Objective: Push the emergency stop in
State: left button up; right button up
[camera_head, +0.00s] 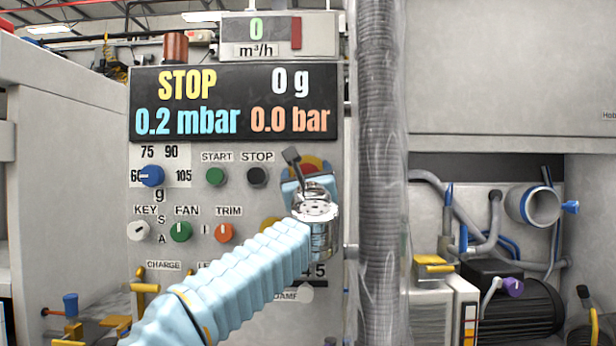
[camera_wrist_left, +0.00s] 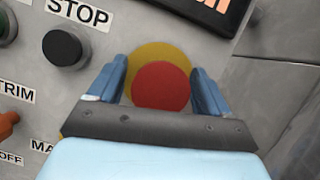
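The emergency stop is a round red button (camera_wrist_left: 161,86) on a yellow disc, on the panel's right side. In the head view the red button (camera_head: 311,162) shows only in part, behind my left gripper. My left gripper (camera_head: 305,175) is in front of it, at the end of the pale blue sleeved arm. In the left wrist view the two blue fingers of my left gripper (camera_wrist_left: 158,85) are apart, one on each side of the red button. I cannot tell whether they touch it. Nothing shows held between them. My right gripper is out of view.
The grey control panel (camera_head: 272,147) carries a green START button (camera_head: 216,176), a black STOP button (camera_head: 257,176) and several knobs. A display (camera_head: 234,101) is above them. A ribbed grey hose (camera_head: 379,200) runs vertically just right of my gripper.

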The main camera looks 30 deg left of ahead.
pick_arm(q)
jog(key=shift+s+d+f, duration=0.15)
jog(key=b+v, duration=0.5)
jog(key=v, duration=0.8)
jog(key=shift+s+b, duration=0.2)
jog(key=shift+b, duration=0.1)
jog(key=shift+d, duration=0.1)
